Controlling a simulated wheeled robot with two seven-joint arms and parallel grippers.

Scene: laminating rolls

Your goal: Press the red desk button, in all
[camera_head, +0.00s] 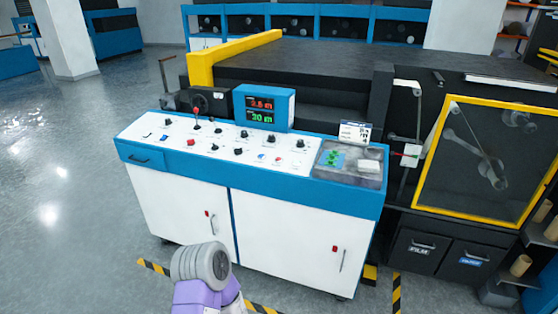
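A white and blue control desk (128,133) stands in the middle, its sloped top carrying several black knobs and small buttons. A small red button (191,142) shows at the left part of the top. Another small reddish mark (278,159) shows further right, beside a small blue one (262,157); they are too small to tell exactly. Neither gripper can be made out. Only a grey and purple part of my own arm shows at the bottom, in front of the desk and apart from the buttons.
A blue display box (264,92) with red and green digits rises behind the panel. A clear-covered tray (350,165) lies at the desk's right end. A yellow-framed machine window (487,160) stands at right. The floor at left is open.

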